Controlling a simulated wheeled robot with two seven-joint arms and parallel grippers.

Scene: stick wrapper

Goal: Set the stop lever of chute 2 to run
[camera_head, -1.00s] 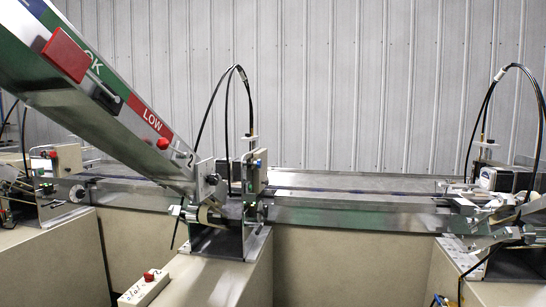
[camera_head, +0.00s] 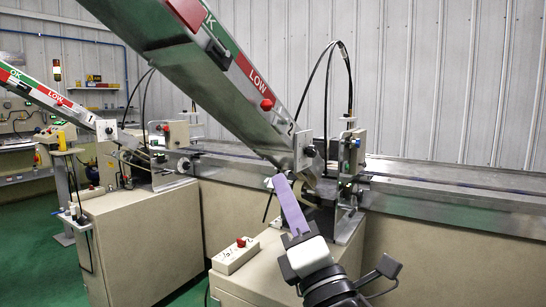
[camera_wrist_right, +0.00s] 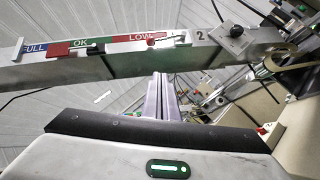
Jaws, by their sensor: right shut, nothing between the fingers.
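Chute 2 (camera_head: 215,85) slopes down from the upper left in the head view, with OK and LOW bands and a "2" near its lower end. A metal plate with a dark knob (camera_head: 308,151) sits at that end; in the wrist view the dark knob (camera_wrist_right: 237,30) is beside the "2". I cannot tell clearly which part is the stop lever or how it is set. My right gripper (camera_head: 279,179) has purple fingers, shut and empty, just below the chute's lower end. In the right wrist view the fingers (camera_wrist_right: 160,82) point toward the chute. My left gripper is not in view.
A white switch box (camera_head: 235,257) with a red button lies on the beige cabinet below. Chute 1 (camera_head: 50,97) stands at the left. A metal conveyor (camera_head: 450,195) runs to the right. Black cables (camera_head: 327,75) arch above the feeder. Green floor is clear at lower left.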

